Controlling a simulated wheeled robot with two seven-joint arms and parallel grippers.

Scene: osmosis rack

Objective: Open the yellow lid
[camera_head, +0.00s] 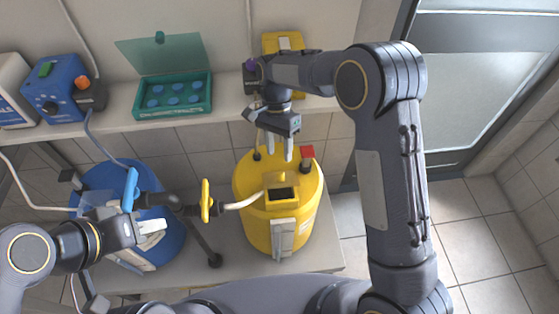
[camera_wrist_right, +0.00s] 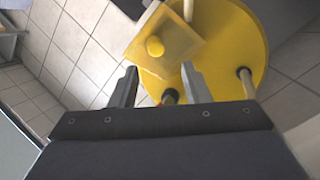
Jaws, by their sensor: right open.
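The yellow lid (camera_wrist_right: 170,52) is a translucent square plate with a round yellow knob (camera_wrist_right: 155,46) in the right wrist view. It sits on top of the yellow tank (camera_head: 252,225), whose top also shows in that view (camera_wrist_right: 235,35). In the head view a small yellow knob stands on the tank top behind a dark rectangular patch. My right gripper (camera_head: 279,150) points down over the tank's rear edge, open and empty. In the wrist view its fingertips (camera_wrist_right: 160,80) are just short of the knob. My left gripper (camera_head: 150,232) is over the blue tank; its jaws are unclear.
A red-capped fitting (camera_head: 307,154) and a dark-capped one (camera_head: 257,155) rise at the tank's rear. A pipe with a yellow valve handle (camera_head: 205,200) stands at its left. The blue tank (camera_head: 172,200) is beside it. A teal box (camera_head: 172,112) is on the shelf.

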